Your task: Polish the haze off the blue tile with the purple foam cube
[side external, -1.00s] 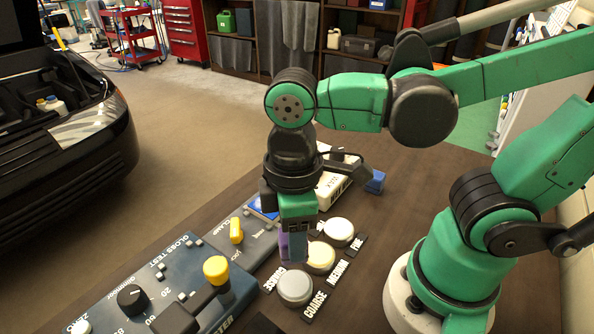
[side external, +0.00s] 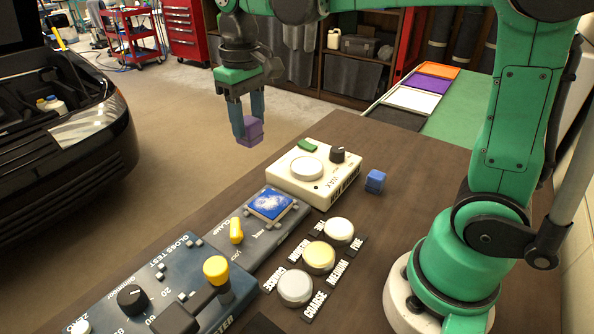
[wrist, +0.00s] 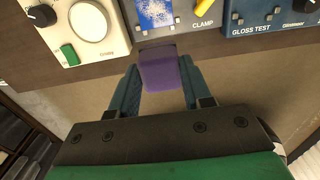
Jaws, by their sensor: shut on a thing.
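The purple foam cube (side external: 250,132) is held between the fingers of my gripper (side external: 248,122), which is shut on it. It hangs in the air past the far edge of the bench, clear of the tile. The wrist view also shows the cube (wrist: 166,72) between the fingertips of my gripper (wrist: 163,85). The blue tile (side external: 270,204) lies on the clamp plate of the grey-blue unit, with a whitish haze patch over its middle. The tile is partly visible at the top of the wrist view (wrist: 153,14).
A cream device (side external: 315,178) with a round pad and dark knob stands behind the tile. A blue cube (side external: 375,181) sits to its right. Round pads labelled coarse (side external: 295,288), medium (side external: 319,257) and fine (side external: 339,232) line the bench. The gloss test unit (side external: 150,295) is at front left.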

